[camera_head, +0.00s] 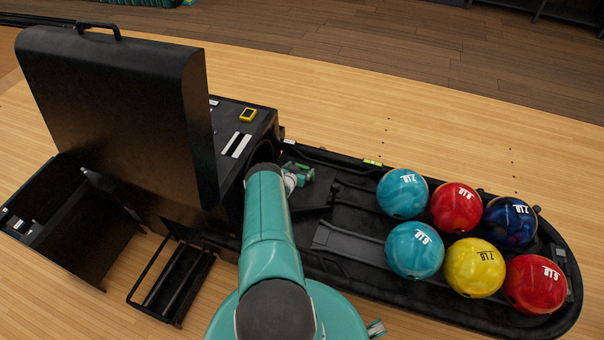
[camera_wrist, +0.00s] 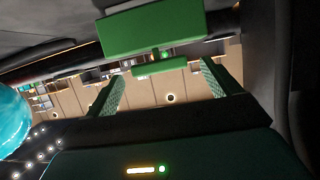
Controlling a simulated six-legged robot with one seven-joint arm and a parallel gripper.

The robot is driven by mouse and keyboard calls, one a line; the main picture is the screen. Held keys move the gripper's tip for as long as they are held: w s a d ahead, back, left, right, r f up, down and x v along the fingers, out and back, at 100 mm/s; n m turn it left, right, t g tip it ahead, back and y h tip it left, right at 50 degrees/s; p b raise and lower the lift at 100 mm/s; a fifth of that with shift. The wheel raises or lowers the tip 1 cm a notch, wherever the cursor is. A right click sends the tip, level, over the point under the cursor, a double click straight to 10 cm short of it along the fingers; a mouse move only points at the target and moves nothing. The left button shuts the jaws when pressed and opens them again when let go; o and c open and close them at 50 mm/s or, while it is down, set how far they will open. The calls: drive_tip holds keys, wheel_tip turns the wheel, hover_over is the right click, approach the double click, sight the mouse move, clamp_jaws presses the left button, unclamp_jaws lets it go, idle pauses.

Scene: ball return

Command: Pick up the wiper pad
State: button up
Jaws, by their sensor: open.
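A green block (camera_wrist: 150,28), which looks like the wiper pad, shows at the top of the wrist view. A smaller green piece (camera_wrist: 162,68) hangs below it on a short dark stem, in line with the gap between my fingers. My gripper (camera_wrist: 161,72) is open, with one teal finger on each side of that gap. I cannot tell whether a finger touches the green piece. In the head view, my gripper (camera_head: 298,177) reaches into the ball return beside the dark round opening. Green shows at its tip, but pad and fingers are too small to tell apart there.
The black ball rack (camera_head: 340,262) holds several balls at its right end, with a light blue ball (camera_head: 414,250) nearest my arm. The raised black cover (camera_head: 118,120) stands left of my arm. A yellow device (camera_head: 248,115) lies on the machine top.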

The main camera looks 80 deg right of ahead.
drive_tip(key=shift+d+f, duration=0.25)
drive_tip(key=shift+d, duration=0.4)
drive_tip(key=shift+s, duration=0.1)
drive_tip(key=c, duration=1.4)
drive_tip(key=shift+r, duration=0.15)
